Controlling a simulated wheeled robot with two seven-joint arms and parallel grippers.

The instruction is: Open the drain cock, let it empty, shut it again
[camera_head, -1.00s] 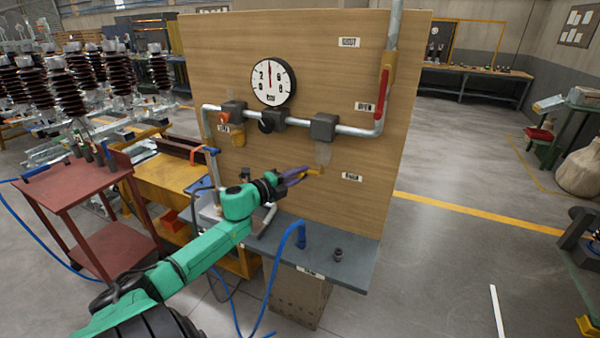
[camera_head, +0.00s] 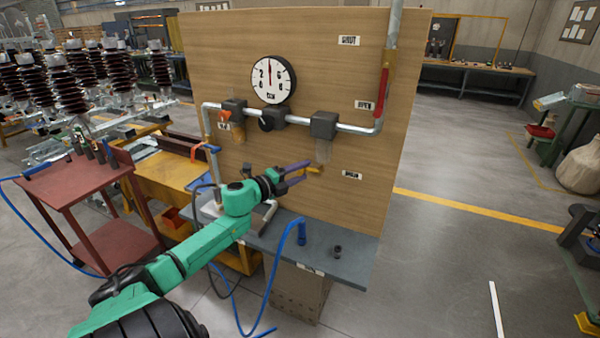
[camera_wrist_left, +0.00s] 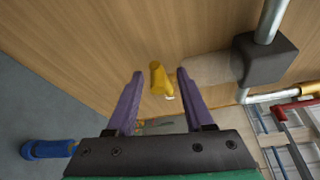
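The drain cock, a small yellow handle (camera_head: 316,169), sits under a clear bowl (camera_head: 323,151) that hangs from a dark block (camera_head: 323,125) on the pipe. My left gripper (camera_head: 307,171) is open at the cock, its purple fingers pointing toward the board. In the left wrist view the yellow cock (camera_wrist_left: 158,78) shows between the two spread fingertips (camera_wrist_left: 160,74), with gaps on both sides and no clear contact. My right gripper is not in view.
A round gauge (camera_head: 271,80) and a red lever (camera_head: 383,92) are on the wooden board (camera_head: 230,55). A blue hose end (camera_head: 301,232) and a small dark fitting (camera_head: 338,251) stand on the grey bench (camera_head: 345,268). A red cart (camera_head: 65,180) stands left.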

